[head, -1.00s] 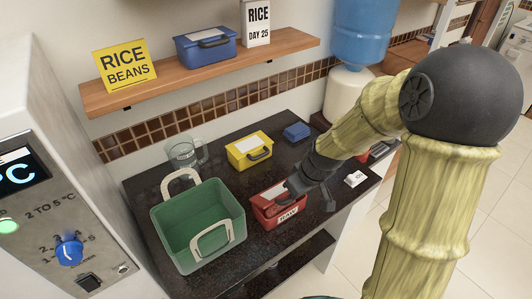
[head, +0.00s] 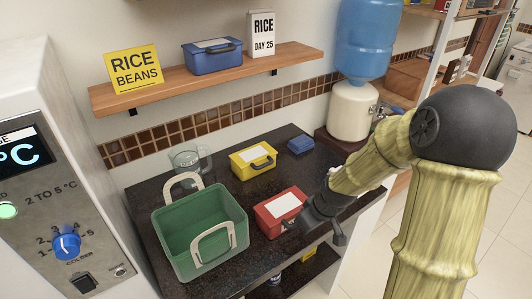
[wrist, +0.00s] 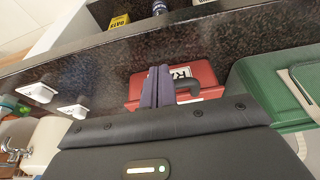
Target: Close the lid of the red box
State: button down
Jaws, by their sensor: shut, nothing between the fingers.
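The red box (head: 279,214) stands on the dark counter, right of the green basket, and shows in the wrist view (wrist: 203,76). Its lid (head: 286,205), with a white label on top, lies flat and looks closed. A dark handle (wrist: 186,88) is on its front side. My gripper (head: 304,221) is at the box's right front, below lid height, and hides part of its front. In the wrist view, the fingers (wrist: 156,73) are together and empty, in front of the box beside the handle. I cannot tell whether they touch it.
The green basket (head: 158,228) with pale handles stands close on the left. A yellow box (head: 246,166), a small blue box (head: 300,145) and a clear jug (head: 183,161) stand behind. A wooden shelf (head: 165,88) hangs above. The counter's front edge is near my gripper.

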jog(key=shift+r, duration=0.1)
dwell(0.5)
jog(key=s+d+r+p, duration=0.4)
jog(key=s+d, duration=0.2)
jog(key=s, duration=0.3)
dwell(0.8)
jog(key=shift+w+r, duration=0.1)
dwell(0.4)
